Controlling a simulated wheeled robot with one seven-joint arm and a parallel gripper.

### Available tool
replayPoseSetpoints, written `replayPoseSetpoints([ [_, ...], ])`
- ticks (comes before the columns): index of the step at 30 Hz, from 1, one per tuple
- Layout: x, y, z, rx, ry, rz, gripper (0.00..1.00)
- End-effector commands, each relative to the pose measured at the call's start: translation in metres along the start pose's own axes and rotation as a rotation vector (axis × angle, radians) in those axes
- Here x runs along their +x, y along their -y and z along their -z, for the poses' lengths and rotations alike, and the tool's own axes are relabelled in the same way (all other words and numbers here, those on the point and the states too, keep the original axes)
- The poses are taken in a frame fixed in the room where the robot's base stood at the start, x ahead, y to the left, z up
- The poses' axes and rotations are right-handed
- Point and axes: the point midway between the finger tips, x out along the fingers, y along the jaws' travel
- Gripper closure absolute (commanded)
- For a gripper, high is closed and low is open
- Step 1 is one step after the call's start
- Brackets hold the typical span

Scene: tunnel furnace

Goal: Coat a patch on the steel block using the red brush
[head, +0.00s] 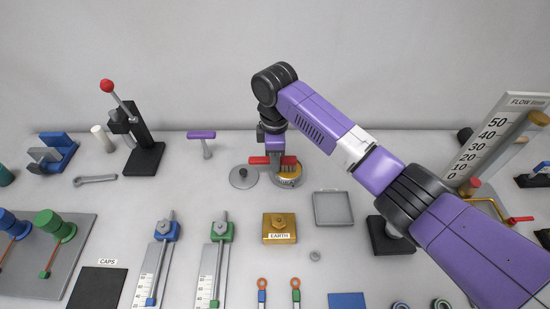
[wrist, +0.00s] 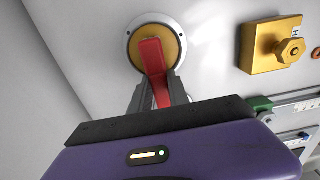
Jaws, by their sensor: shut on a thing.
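My gripper (head: 275,164) is at the back middle of the table, pointing down, and is shut on a red handle (head: 258,160), which I take for the red brush. In the wrist view the red brush (wrist: 152,62) sits between my fingers (wrist: 155,92). Its far end is over the yellow top of a round pale-rimmed pot (wrist: 133,52); whether it touches is unclear. The pot (head: 287,180) also shows in the head view. A grey square piece (head: 333,209) with a paler rim lies to the right; I cannot tell if it is the steel block.
A grey round lid-like disc (head: 243,177) lies just left of the pot. A yellow block labelled EARTH (head: 279,236) stands in front. A purple T-handle (head: 202,137) stands behind left, and a flow gauge (head: 493,140) at right. Bare table lies between the pot and the EARTH block.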

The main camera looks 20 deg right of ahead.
Motion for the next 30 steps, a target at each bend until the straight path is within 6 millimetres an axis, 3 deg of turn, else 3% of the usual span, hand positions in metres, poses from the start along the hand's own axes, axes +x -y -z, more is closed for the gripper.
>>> replayPoseSetpoints([
  [30,-0.070,0.000,0.000,0.000,0.000,0.001,1.00],
])
